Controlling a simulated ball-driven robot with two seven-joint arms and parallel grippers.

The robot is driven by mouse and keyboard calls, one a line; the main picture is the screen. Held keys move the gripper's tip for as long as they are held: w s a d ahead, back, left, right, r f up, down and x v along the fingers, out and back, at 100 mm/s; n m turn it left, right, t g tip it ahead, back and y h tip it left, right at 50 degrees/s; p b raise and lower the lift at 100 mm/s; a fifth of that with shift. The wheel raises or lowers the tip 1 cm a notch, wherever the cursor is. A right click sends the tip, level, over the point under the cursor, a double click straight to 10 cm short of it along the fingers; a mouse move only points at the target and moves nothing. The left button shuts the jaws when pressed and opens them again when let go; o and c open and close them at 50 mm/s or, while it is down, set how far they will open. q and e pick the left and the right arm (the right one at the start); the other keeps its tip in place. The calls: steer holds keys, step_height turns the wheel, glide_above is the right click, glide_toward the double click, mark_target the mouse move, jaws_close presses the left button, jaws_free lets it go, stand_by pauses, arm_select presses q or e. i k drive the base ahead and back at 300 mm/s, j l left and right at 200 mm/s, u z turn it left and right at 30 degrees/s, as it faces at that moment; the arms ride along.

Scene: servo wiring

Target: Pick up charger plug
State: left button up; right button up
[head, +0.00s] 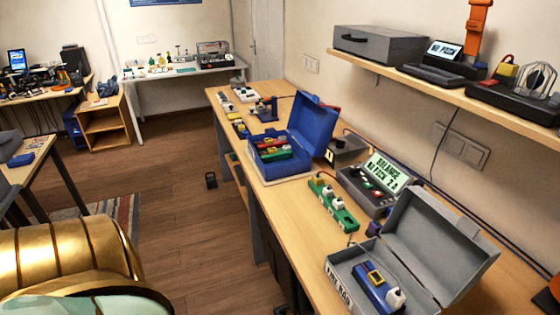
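A white plug-like piece (396,299) sits at the right end of a blue block with a yellow frame (374,288), inside an open grey case (345,268) at the near end of the long workbench. More white plug-like pieces stand on a green power strip (346,218) behind the case, one of them near its middle (336,204). I cannot tell which of these is the charger plug. Neither gripper is in view.
An open blue box (268,172) and a charger with a lit screen (364,196) stand on the wooden workbench (300,203). A wall shelf (440,88) with devices overhangs its right side. Wooden floor (185,215) is free to the bench's left.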

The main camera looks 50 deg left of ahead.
mark_target(317, 180)
steer(key=u, duration=1.25)
steer(key=z, duration=0.5)
steer(key=j+z, duration=0.25)
steer(key=z, duration=0.2)
steer(key=i+j+z, duration=0.1)
steer(key=j+z, duration=0.15)
steer(key=z, duration=0.2)
steer(key=j+z, duration=0.25)
steer(key=z, duration=0.2)
steer(key=j+z, duration=0.25)
steer(key=z, duration=0.15)
